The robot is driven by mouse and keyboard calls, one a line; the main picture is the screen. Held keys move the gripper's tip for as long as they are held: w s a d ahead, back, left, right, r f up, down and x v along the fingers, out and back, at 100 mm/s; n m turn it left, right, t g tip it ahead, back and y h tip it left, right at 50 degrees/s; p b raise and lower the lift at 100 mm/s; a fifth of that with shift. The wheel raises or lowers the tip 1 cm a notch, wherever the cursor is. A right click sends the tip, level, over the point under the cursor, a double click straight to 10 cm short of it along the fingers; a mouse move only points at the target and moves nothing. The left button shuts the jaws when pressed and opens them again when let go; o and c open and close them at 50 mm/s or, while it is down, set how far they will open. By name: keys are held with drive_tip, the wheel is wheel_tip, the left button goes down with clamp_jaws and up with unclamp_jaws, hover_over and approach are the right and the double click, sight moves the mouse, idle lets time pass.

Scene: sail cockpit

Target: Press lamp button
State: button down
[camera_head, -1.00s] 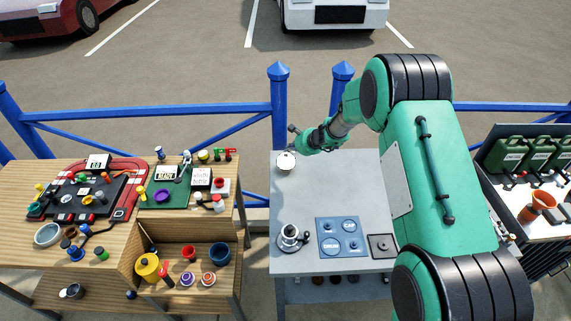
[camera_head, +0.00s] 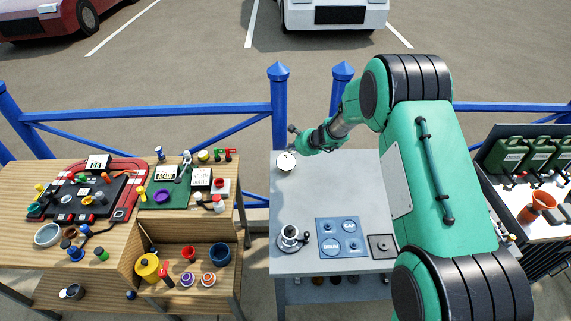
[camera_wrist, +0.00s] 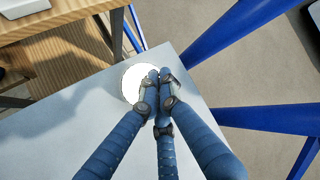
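A small white round dome (camera_head: 286,160), which looks like the lamp, sits at the far left corner of the grey table (camera_head: 300,207). In the wrist view it is a bright white disc (camera_wrist: 131,84), partly hidden behind my fingers. I cannot make out a separate button on it. My gripper (camera_head: 294,136) is above and beside the dome at the table's far edge. In the wrist view its blue jointed fingers (camera_wrist: 160,78) are drawn together, with nothing seen between them. The tips overlap the disc's right part; I cannot tell whether they touch it.
A metal pot-like item (camera_head: 290,236), a blue marked mat (camera_head: 341,253) and a dark square plate (camera_head: 382,246) are on the table's near part. A blue railing (camera_head: 278,110) stands just behind. A cluttered wooden bench (camera_head: 20,180) is to the left. The table's middle is clear.

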sight(290, 158)
drive_tip(key=shift+f+b, duration=0.7)
drive_tip(key=shift+b, duration=0.4)
idle(0.8)
drive_tip(key=shift+r, duration=0.7)
idle(0.3)
wheel_tip(290, 158, up, 6)
drive_tip(key=p, duration=0.3)
drive_tip(key=shift+p, duration=0.4)
idle(0.4)
